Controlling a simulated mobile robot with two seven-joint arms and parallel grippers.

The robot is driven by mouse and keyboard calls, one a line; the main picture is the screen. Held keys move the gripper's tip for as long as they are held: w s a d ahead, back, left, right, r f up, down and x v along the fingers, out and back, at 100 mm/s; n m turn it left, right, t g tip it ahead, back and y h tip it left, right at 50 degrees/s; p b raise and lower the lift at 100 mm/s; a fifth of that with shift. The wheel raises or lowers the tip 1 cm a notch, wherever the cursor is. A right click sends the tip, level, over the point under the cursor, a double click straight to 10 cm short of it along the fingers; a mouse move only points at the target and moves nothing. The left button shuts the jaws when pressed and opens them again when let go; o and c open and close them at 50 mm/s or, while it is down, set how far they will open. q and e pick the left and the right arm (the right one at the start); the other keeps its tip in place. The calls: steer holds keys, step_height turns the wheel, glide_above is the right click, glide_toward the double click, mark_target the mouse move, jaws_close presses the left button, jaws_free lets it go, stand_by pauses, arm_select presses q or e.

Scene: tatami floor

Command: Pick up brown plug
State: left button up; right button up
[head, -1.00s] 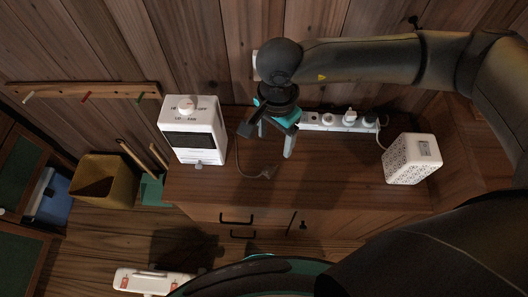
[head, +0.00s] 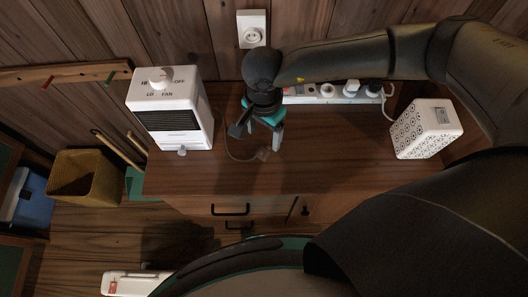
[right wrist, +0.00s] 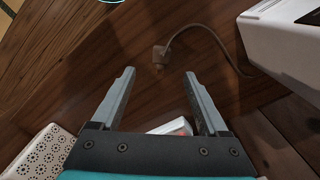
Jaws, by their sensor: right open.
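The brown plug (head: 264,153) lies on the wooden cabinet top, at the end of a thin brown cord from the white heater (head: 172,110). In the right wrist view the plug (right wrist: 159,56) lies just beyond the fingertips, roughly centred between them. My right gripper (head: 259,136) is open and empty above the cabinet top, close to the plug on its wall side. Its two grey fingers (right wrist: 159,74) are spread apart in the right wrist view. My left gripper is not in view.
A white power strip (head: 330,95) with plugs in it runs along the wall behind my right arm. A patterned white box (head: 412,135) stands at the right. A wall outlet (head: 252,30) is above. The cabinet top (head: 330,160) is bare between plug and box.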

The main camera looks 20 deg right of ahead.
glide_above(264, 151)
steer(key=f, duration=0.4)
steer(key=shift+s+a+f, duration=0.15)
steer(key=shift+s+f, duration=0.1)
steer(key=f+b, duration=0.1)
steer(key=f, duration=0.4)
steer(key=shift+w+f+b, duration=0.1)
steer(key=shift+w+b, duration=0.1)
steer(key=shift+b, duration=0.1)
jaws_close()
